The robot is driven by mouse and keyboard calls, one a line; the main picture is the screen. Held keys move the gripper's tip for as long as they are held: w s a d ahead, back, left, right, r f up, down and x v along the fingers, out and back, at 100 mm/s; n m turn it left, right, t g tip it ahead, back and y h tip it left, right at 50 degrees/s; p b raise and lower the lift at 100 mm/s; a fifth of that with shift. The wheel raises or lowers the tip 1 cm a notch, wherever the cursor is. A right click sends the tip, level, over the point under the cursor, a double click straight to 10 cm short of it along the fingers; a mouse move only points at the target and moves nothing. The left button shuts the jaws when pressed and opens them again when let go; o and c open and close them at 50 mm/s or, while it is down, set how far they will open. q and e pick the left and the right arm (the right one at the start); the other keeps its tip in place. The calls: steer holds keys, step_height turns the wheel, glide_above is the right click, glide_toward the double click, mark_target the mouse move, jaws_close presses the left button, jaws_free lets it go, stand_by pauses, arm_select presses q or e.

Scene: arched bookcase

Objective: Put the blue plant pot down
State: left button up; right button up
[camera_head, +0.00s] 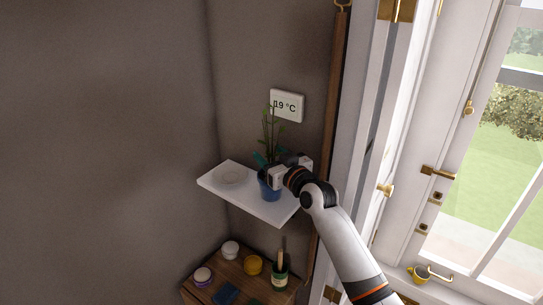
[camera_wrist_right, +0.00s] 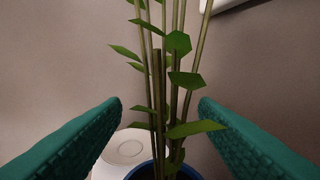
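The blue plant pot (camera_head: 269,188), with tall green stems (camera_head: 269,135), is upright at the right part of a white wall shelf (camera_head: 245,203) and appears to rest on it. My right gripper (camera_head: 265,162) comes in from the right at the pot's upper part. In the right wrist view its teal fingers stand wide apart on both sides of the stems (camera_wrist_right: 165,90), with clear gaps. The blue rim (camera_wrist_right: 140,172) shows low between them; the lower pot is out of that view. My left gripper is not in view.
A round pale dish or ring (camera_head: 230,175) is on the shelf's left part. A thermostat (camera_head: 287,105) is on the wall above. Below, a wooden cabinet top (camera_head: 225,268) holds several jars and a green bottle (camera_head: 280,276). A window frame stands at the right.

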steer(key=shift+s+d+f+b, duration=0.25)
steer(key=shift+s+d+b, duration=0.05)
steer(key=shift+b, duration=0.05)
steer(key=b+v, duration=0.2)
steer(key=v, duration=0.4)
steer(key=shift+s, duration=0.25)
steer(key=shift+s+r, duration=0.1)
